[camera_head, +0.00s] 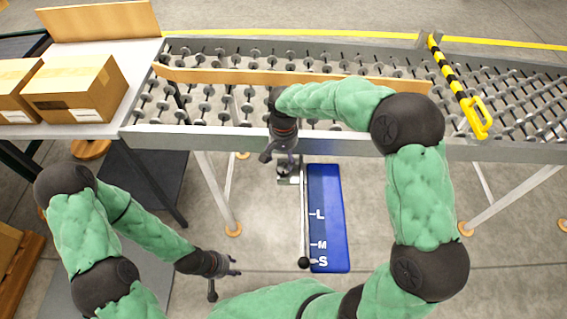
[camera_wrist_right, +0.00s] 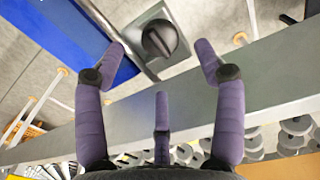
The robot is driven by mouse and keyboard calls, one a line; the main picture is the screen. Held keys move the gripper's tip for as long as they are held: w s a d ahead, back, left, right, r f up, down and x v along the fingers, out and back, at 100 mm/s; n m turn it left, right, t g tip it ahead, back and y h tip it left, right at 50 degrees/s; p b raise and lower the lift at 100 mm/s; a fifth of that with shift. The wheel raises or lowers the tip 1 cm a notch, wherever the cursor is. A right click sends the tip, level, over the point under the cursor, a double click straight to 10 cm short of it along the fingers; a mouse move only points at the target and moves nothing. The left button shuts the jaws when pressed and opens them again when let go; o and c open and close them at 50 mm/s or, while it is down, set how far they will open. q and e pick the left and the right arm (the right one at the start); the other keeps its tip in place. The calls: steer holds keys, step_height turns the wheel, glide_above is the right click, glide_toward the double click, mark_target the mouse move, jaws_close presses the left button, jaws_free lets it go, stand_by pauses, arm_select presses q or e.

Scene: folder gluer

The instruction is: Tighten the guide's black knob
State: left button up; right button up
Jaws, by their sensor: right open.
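The black knob (camera_wrist_right: 160,38), round with a raised grip bar, sits on a square grey plate (camera_wrist_right: 140,22) in the right wrist view. My right gripper (camera_wrist_right: 161,62) is open, its purple fingers spread to either side of the knob and short of it, apart from it. In the head view my right gripper (camera_head: 279,158) hangs at the conveyor's front rail and largely hides the knob. The guide's wooden rail (camera_head: 230,77) lies across the rollers. A rod with a black ball end (camera_head: 303,262) runs beside the blue scale board (camera_head: 328,190), its ball near S. My left gripper (camera_head: 231,267) is open and empty, low at left.
The roller conveyor (camera_head: 460,150) spans the back, its front rail close to my right gripper. Cardboard boxes (camera_head: 75,88) stand on a table at left. A yellow-black bar (camera_head: 455,80) crosses the rollers at right. Floor around the blue board is clear.

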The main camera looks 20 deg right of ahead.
mark_target(283, 166)
step_height(283, 166, up, 6)
steer(key=shift+r, duration=0.15)
stand_by(0.6)
